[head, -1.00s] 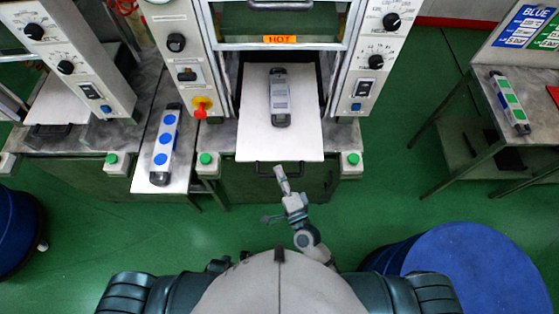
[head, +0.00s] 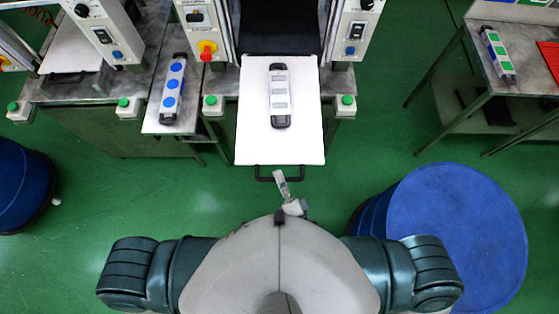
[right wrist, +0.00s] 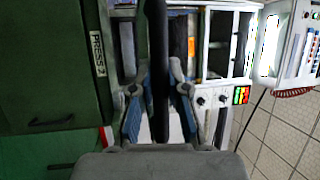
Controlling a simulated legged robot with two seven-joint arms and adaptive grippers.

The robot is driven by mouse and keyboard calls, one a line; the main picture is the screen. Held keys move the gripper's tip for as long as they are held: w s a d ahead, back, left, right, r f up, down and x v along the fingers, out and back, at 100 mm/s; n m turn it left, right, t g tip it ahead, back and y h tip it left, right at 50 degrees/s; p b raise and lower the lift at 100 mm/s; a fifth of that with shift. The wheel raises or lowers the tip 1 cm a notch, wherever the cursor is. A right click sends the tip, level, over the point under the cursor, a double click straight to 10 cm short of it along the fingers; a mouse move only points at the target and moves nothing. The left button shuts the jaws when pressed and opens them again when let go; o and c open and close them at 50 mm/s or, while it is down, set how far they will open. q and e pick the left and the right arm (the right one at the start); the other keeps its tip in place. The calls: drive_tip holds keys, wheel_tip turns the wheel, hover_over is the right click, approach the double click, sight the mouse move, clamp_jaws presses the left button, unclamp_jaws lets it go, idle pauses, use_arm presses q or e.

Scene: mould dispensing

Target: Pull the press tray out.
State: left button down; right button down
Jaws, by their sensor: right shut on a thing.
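The press tray (head: 300,146) is a flat white plate that sticks out of the front of the middle press in the head view. A grey mould (head: 279,96) with black ends and pale rectangles lies lengthwise on it. The black tray handle (head: 262,178) is at its near edge. My right gripper (head: 281,178) is at that handle and shut on it. In the right wrist view the dark handle bar (right wrist: 158,60) passes between the two fingers of my right gripper (right wrist: 158,110). My left gripper is not in view.
A blue-dotted mould (head: 173,88) lies on the side table left of the tray. A green-marked mould (head: 497,55) lies on the right table. A blue barrel (head: 460,240) stands close on the right, and another (head: 20,185) at the left. Green floor is free between them.

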drive_tip(key=shift+s+a+f, duration=0.1)
drive_tip(key=shift+s+f, duration=0.25)
drive_tip(key=shift+s, duration=0.3)
